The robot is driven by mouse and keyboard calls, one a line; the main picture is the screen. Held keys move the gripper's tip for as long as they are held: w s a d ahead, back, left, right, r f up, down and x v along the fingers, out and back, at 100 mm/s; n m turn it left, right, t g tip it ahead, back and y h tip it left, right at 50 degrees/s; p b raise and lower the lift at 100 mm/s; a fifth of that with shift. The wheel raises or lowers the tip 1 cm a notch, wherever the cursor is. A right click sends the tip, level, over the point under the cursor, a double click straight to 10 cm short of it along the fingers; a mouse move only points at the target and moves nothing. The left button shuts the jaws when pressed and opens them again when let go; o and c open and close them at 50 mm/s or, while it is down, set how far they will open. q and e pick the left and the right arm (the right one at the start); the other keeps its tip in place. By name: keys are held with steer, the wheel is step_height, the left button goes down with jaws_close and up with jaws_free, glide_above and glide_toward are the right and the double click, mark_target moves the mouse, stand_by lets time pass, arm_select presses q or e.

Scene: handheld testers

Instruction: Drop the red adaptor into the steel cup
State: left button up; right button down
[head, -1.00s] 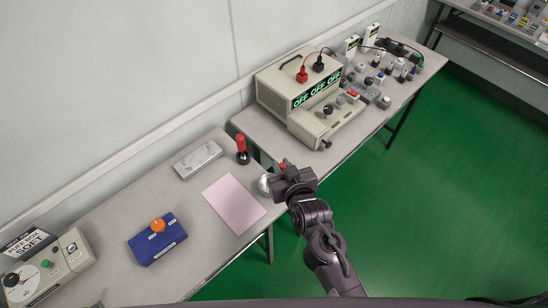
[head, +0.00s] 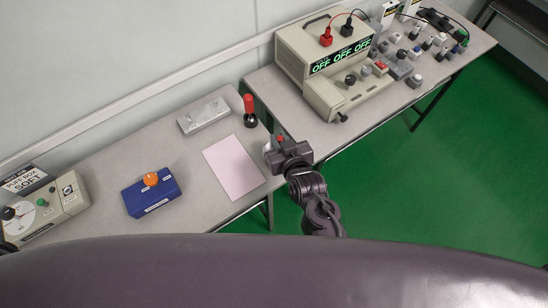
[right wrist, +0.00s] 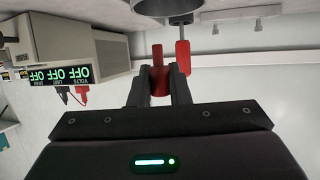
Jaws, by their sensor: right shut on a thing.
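My right gripper (head: 284,143) is shut on the red adaptor (right wrist: 158,79), which shows between its fingers in the right wrist view; only a small red bit of it (head: 280,138) shows in the head view. The steel cup (head: 267,148) stands at the near table's right end, mostly hidden behind the gripper. Part of the cup (right wrist: 160,7) shows at the top of the right wrist view, apart from the adaptor. My left gripper is not in view.
A red-handled black stand (head: 249,110) is close behind the cup. A pink sheet (head: 234,167), a grey block (head: 204,116) and a blue box with an orange knob (head: 151,194) lie leftward. A beige power supply (head: 318,52) stands on the far table.

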steer(key=c, duration=1.3)
jaws_free()
steer(key=shift+f, duration=0.2)
steer(key=shift+s, duration=0.15)
steer(key=b+v, duration=0.1)
steer(key=v, duration=0.6)
steer(key=shift+s+d+r, duration=0.1)
steer(key=shift+s+r, duration=0.05)
steer(key=shift+s, duration=0.1)
